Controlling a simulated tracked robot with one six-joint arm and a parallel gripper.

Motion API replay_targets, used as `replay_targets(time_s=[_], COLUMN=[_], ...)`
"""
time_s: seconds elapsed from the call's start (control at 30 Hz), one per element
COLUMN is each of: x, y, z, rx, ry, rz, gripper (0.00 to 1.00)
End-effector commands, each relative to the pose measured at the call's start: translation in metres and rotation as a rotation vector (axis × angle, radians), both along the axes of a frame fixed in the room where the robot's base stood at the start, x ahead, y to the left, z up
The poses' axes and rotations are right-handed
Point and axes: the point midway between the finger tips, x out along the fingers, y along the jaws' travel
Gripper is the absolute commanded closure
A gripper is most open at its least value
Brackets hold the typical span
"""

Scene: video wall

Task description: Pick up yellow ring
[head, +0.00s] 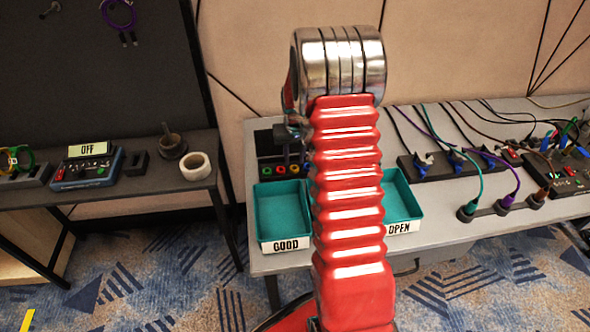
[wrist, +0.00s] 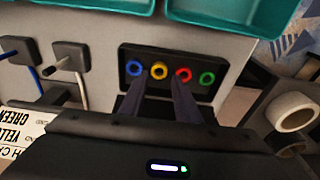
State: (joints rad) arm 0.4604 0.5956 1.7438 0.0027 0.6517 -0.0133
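A yellow ring (wrist: 158,70) sits on a black panel (wrist: 143,52) between a blue ring (wrist: 134,68) and a red ring (wrist: 184,75), with a green ring (wrist: 207,78) beyond the red one. My gripper (wrist: 158,86) is open in the wrist view. Its two dark fingers stand apart and point at the panel, with the yellow ring showing between and just past their tips. Whether they touch the panel I cannot tell. In the head view the same yellow ring (head: 293,169) shows small left of my red arm.
Teal trays marked GOOD (head: 283,239) and OPEN (head: 399,228) stand in front of the panel on the grey table (head: 440,240). Cables and a black socket strip (head: 450,166) lie to the right. A white roll (head: 195,166) lies on the dark left table. Yellow and green loops sit at its far left.

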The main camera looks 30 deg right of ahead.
Motion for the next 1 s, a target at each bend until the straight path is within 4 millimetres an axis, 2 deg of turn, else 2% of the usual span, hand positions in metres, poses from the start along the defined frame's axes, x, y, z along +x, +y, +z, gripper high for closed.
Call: replay_targets(time_s=[0.3, 0.4, 1.0], x=[0.005, 0.006, 0.006], y=[-0.004, -0.005, -0.005], z=[-0.038, -0.045, -0.046], rx=[0.001, 0.001, 0.0], ry=[0.002, 0.001, 0.0], rz=[-0.001, -0.001, -0.001], gripper=[0.7, 0.7, 0.72])
